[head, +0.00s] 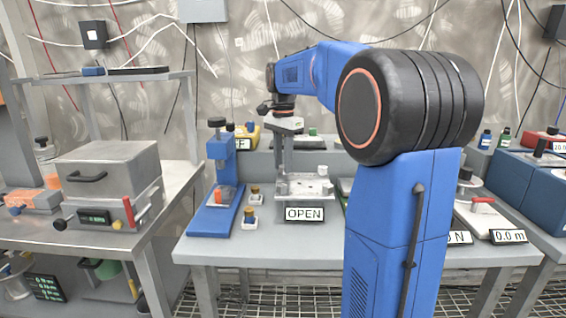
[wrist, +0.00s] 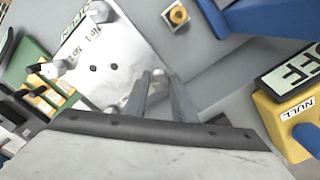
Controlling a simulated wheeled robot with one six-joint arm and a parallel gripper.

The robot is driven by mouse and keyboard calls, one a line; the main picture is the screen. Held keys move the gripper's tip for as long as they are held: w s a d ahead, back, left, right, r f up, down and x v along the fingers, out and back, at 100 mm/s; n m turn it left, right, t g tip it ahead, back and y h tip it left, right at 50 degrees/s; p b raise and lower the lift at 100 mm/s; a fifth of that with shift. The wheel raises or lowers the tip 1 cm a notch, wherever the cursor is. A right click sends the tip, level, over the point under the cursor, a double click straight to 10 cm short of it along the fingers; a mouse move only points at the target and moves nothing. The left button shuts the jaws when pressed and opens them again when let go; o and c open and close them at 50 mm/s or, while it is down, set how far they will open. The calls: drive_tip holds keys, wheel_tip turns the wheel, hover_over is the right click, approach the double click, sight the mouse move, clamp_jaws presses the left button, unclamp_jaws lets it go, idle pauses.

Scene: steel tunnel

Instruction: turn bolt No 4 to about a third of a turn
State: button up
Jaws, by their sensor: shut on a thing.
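A pale metal plate (head: 318,188) with bolts stands on the middle bench, behind a sign reading OPEN (head: 305,214). In the wrist view the plate (wrist: 122,50) has two dark holes and bolts near its edges. One bolt (wrist: 98,13) is beside a label that seems to read No 1; another bolt (wrist: 57,68) is at the left edge. My gripper (head: 283,170) points down over the plate's back left part. In the wrist view its fingers (wrist: 160,84) are shut on a bolt, mostly hidden between them. I cannot read that bolt's number.
A blue press-like stand (head: 220,175) and small white-based parts (head: 250,218) are left of the plate. A yellow box marked NULL (wrist: 290,118) and its OFF sign (wrist: 291,76) are close by in the wrist view. A grey box (head: 108,178) stands on the left table.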

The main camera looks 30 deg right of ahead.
drive_tip(key=o, duration=1)
drive_tip(key=shift+o, duration=0.2)
wheel_tip(320, 180, up, 17)
drive_tip(key=shift+r, duration=0.2)
idle(0.4)
